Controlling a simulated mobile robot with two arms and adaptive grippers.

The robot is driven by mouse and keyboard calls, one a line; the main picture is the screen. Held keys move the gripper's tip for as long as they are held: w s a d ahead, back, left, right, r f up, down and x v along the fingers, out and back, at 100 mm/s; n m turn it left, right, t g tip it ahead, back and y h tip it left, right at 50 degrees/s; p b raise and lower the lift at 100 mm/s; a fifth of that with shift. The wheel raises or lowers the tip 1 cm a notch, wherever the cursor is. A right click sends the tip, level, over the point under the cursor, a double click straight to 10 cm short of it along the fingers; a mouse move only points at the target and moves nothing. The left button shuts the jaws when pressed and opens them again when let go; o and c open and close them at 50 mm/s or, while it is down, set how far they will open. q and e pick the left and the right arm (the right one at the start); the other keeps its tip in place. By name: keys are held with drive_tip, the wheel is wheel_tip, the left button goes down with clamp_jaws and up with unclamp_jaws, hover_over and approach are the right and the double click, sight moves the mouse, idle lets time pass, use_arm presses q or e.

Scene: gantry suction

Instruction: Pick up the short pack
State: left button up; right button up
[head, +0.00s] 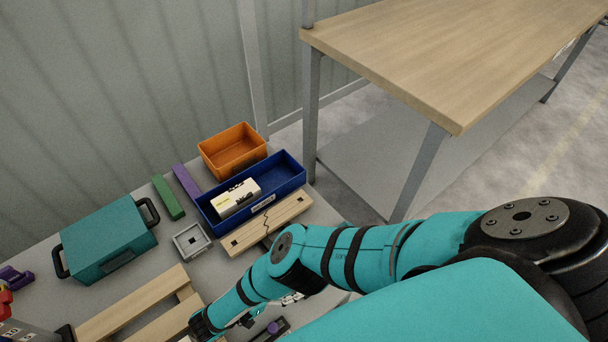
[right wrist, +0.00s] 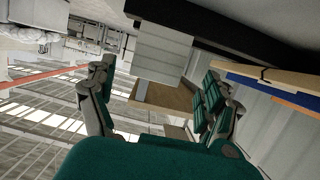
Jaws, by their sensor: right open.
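A white and yellow pack (head: 236,198), the only printed pack I can make out, lies in the blue tray (head: 290,161). I cannot tell for sure that it is the short pack. My right gripper (right wrist: 157,88) is open, its two fingers wide apart with nothing held between them in the right wrist view. In the head view my right arm reaches down to the lower left, in front of the tray, and its gripper is mostly hidden at the bottom edge. My left gripper is not in view.
An orange bin (head: 232,152) stands behind the tray, and a wooden board (head: 285,212) lies in front. Green (head: 168,197) and purple (head: 186,184) bars, a grey square block (head: 191,241) and a teal case (head: 108,240) are to the left. A wooden table (head: 450,55) stands at right.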

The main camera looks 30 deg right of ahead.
drive_tip(key=x, duration=0.6)
drive_tip(key=shift+s+d, duration=0.15)
drive_tip(key=shift+d, duration=0.25)
drive_tip(key=c, duration=1.4)
drive_tip(key=shift+r, duration=0.1)
